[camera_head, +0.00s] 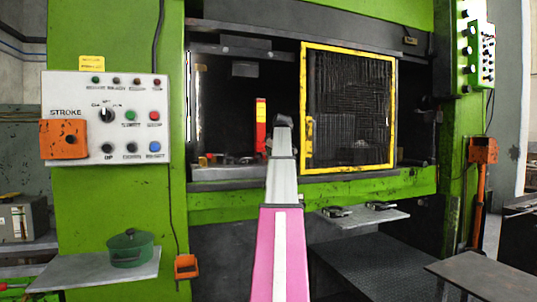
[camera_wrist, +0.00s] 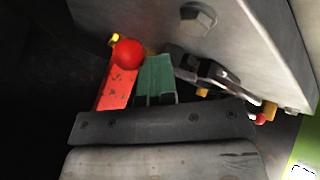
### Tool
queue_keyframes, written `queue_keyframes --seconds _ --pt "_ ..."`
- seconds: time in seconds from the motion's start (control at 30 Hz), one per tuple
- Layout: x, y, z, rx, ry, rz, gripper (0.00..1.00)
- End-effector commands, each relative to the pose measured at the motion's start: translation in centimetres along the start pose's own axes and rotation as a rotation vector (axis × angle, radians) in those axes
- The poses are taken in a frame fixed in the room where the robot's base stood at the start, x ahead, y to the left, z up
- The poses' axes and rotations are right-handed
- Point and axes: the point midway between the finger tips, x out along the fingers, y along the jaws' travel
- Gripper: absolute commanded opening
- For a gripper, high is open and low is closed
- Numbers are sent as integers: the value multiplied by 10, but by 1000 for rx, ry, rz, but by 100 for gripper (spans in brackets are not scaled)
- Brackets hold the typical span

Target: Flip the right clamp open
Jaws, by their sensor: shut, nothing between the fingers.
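In the head view my gripper (camera_head: 282,119) reaches into the press opening, just right of an upright red bar with a yellow patch (camera_head: 261,122). In the wrist view my gripper's fingers (camera_wrist: 155,80) appear shut, with nothing held. A red bar (camera_wrist: 117,85) with a red ball (camera_wrist: 127,53) lies close beside them on the left. Whether they touch, I cannot tell. Dark metal clamp linkage (camera_wrist: 212,75) shows right of the fingers. My arm partly covers the clamp area in the head view, so which part is the right clamp's handle is unclear.
A yellow-framed mesh guard (camera_head: 350,105) stands right of my arm. A steel block with a bolt (camera_wrist: 197,18) is close to the fingers in the wrist view. A control panel (camera_head: 105,115) is at left. A green pot (camera_head: 130,248) stands on a shelf.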

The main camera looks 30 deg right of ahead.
Motion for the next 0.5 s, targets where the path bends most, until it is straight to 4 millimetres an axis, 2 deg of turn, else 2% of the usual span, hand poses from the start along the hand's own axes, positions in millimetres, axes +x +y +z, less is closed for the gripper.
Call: queue_keyframes --seconds 0.5 --pt "4 11 4 -33 17 -19 0"
